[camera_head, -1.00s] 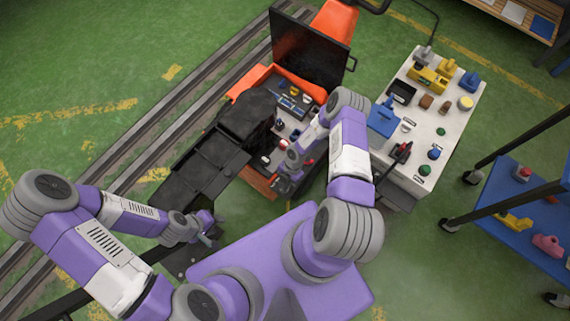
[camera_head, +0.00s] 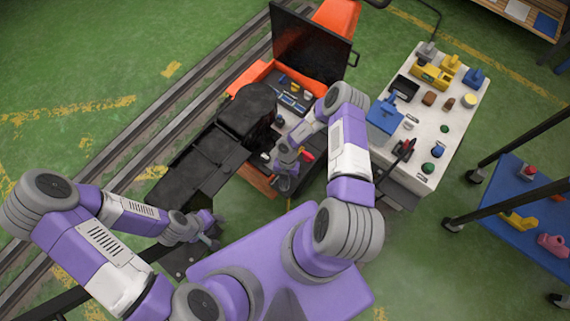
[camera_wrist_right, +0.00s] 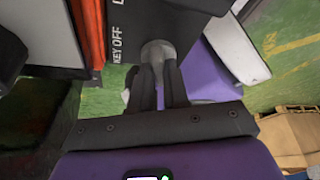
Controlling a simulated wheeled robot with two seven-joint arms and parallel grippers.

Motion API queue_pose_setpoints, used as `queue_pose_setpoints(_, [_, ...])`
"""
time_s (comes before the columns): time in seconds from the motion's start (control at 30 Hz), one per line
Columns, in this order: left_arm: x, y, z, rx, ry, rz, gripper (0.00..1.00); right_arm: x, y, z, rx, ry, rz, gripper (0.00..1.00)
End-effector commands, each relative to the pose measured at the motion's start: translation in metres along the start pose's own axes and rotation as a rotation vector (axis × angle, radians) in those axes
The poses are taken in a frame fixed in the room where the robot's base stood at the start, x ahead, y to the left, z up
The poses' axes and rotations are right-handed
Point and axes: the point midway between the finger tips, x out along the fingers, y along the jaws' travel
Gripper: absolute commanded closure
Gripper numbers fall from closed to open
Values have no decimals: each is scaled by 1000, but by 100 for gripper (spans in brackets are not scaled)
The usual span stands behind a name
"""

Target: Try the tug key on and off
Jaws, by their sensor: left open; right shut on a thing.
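The orange tug (camera_head: 244,80) with its black seat (camera_head: 250,110) and raised black lid stands beyond my base. In the right wrist view a black panel (camera_wrist_right: 180,20) carries the white words "KEY OFF". A grey rounded key head (camera_wrist_right: 158,50) sits at that panel. My right gripper (camera_wrist_right: 160,75) is shut on the key, its two dark fingers close around it. In the head view my right gripper (camera_head: 284,184) is low at the tug's near side, and the key is hidden there. My left gripper (camera_head: 212,238) is open and empty, left of my base.
A blue shelf cart (camera_head: 510,205) stands at the lower right. Rails (camera_head: 120,150) run along the tug's left. Green floor is open at the upper left.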

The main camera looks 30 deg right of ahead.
Motion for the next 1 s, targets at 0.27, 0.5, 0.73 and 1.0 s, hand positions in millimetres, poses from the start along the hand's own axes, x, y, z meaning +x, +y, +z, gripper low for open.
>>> queue_pose_setpoints(0.27, [8,-3,0,0,0,0,57,0,2,0,-247,-1,-102,100])
queue_pose_setpoints(0.5, [10,-4,0,0,0,0,57,0,4,0,-457,-1,-189,100])
queue_pose_setpoints(0.73, [10,-4,0,0,0,0,57,0,4,-2,-656,-1,-274,100])
queue_pose_setpoints(1.0, [9,-3,0,0,0,0,57,0,5,-2,-859,-1,-357,100])
